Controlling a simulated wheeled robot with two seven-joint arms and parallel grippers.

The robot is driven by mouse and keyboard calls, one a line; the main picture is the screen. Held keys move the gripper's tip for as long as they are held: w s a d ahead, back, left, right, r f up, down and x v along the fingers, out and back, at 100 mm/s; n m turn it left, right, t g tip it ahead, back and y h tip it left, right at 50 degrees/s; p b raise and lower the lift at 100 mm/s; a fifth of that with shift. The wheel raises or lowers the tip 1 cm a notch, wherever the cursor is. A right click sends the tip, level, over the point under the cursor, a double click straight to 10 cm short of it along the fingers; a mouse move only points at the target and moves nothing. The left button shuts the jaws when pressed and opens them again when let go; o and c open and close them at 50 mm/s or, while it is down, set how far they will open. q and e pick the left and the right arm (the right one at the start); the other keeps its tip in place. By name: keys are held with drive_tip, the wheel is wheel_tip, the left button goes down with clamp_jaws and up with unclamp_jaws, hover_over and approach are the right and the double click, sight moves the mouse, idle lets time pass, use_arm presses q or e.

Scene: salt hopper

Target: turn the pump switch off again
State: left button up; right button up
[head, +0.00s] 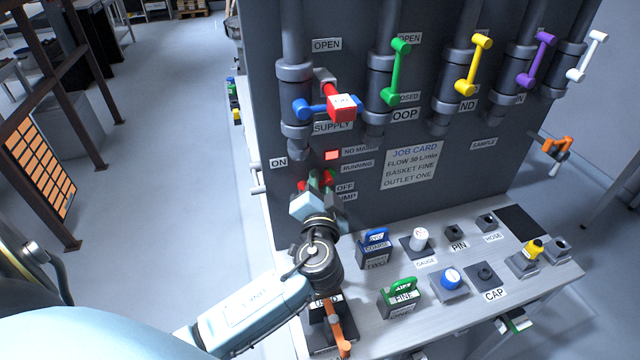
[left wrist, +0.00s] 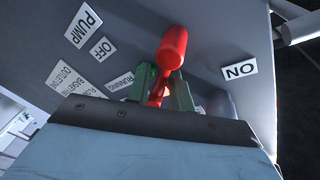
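The pump switch is a red lever with a rounded knob, low on the grey panel. In the left wrist view the red lever (left wrist: 172,50) rises between my left gripper's two green fingers. In the head view my left gripper (head: 317,182) is at the panel, between the ON label (head: 279,162) and the OFF label (head: 345,187), and covers most of the switch. The fingers are around the lever's stem, but whether they press on it is not clear. In the left wrist view the OFF label (left wrist: 103,48) is left of the lever and the ON label (left wrist: 240,70) right. My right gripper is not in view.
A red lamp (head: 332,155) is above the switch. The bench (head: 455,318) at right holds several labelled parts. An orange handle (head: 338,330) is beside my forearm.

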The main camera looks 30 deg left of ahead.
use_arm(q)
clamp_jaws()
drive_tip(key=shift+w+d+f+m+p, duration=0.1)
drive_tip(key=shift+d+m+p, duration=0.05)
drive_tip(key=shift+m+p, duration=0.7)
drive_tip(key=shift+w+d+f+m+g+p, duration=0.1)
drive_tip(key=shift+f+m+g+p, duration=0.15)
drive_tip(key=shift+m+p, duration=0.3)
drive_tip(key=shift+w+f+m+g+p, duration=0.1)
drive_tip(key=shift+m+g+p, duration=0.15)
drive_tip(key=shift+m+p, duration=0.3)
drive_tip(key=shift+f+m+g+p, duration=0.35)
drive_tip(key=shift+f+m+p, duration=0.05)
drive_tip(key=shift+m+p, duration=0.45)
drive_tip(key=shift+f+m+g+p, duration=0.35)
drive_tip(key=shift+m+p, duration=0.4)
drive_tip(key=shift+m, duration=0.05)
drive_tip(key=shift+f, duration=0.1)
